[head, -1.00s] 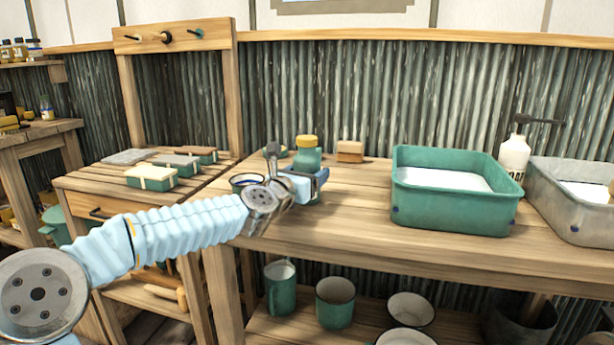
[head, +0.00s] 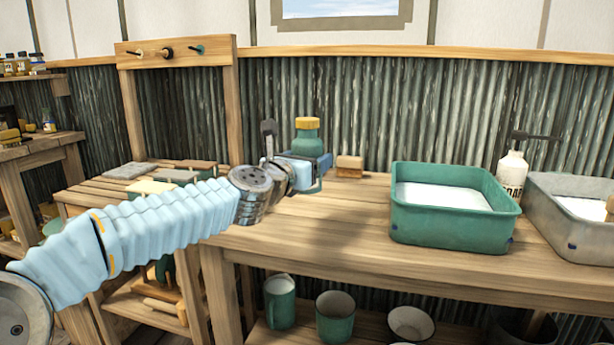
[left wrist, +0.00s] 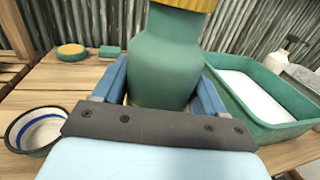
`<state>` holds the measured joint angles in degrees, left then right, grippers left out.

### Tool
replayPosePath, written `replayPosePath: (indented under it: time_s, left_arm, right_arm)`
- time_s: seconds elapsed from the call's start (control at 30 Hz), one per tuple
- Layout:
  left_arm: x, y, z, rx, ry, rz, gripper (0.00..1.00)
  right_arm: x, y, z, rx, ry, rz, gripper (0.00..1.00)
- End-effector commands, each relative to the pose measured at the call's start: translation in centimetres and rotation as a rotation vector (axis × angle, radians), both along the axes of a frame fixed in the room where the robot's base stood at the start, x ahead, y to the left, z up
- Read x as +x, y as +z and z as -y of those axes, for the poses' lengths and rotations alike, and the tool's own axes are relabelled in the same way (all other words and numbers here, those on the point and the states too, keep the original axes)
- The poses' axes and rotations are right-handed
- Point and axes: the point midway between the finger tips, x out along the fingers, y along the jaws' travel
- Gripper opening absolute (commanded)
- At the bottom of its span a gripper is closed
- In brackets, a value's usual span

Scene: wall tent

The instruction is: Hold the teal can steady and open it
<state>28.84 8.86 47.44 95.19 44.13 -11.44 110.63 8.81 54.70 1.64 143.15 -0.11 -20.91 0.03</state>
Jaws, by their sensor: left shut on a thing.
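The teal can (head: 307,136) has a yellow cap (head: 307,123) on top. It is upright, and its lower part is hidden in the head view by my left gripper (head: 312,165). The left gripper is shut on the can. In the left wrist view the can (left wrist: 163,70) stands between the two blue fingers (left wrist: 160,88), with its cap (left wrist: 185,4) cut off by the top edge. My right gripper is in neither view.
A teal basin (head: 440,225) with white contents stands right on the wooden bench (head: 330,215). A metal basin (head: 580,230) and a white soap bottle (head: 512,172) are beyond it. A wooden block (head: 349,166) is behind the gripper. A bowl (left wrist: 38,128) is left of it.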

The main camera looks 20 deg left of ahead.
Motion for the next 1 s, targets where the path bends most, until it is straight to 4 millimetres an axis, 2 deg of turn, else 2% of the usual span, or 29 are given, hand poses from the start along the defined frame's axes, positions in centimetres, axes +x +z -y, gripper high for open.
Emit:
replayPosePath:
  time_s: [0.1, 0.3, 0.5, 0.77, 0.8, 1.0]
  left_arm:
    - [-3.3, 1.8, 0.9, 0.004, 0.002, 0.005, 0.31]
    - [-7.1, 3.5, 2.0, 0.002, 0.001, 0.002, 0.31]
    - [-8.6, 4.1, 2.4, 0.0, 0.002, 0.0, 0.31]
    - [-8.7, 4.1, 2.5, -0.001, 0.001, 0.0, 0.31]
    - [-8.7, 4.1, 2.5, -0.001, 0.001, 0.0, 0.68]
    - [-8.7, 4.1, 2.5, -0.001, 0.001, 0.0, 0.38]
  right_arm:
    - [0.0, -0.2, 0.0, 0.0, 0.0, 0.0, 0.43]
    - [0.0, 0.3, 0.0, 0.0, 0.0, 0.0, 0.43]
    - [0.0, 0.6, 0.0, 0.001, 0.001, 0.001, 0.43]
    - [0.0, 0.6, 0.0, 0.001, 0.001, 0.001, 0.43]
    - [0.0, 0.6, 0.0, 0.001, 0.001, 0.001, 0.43]
    - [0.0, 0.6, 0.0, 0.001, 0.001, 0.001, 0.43]
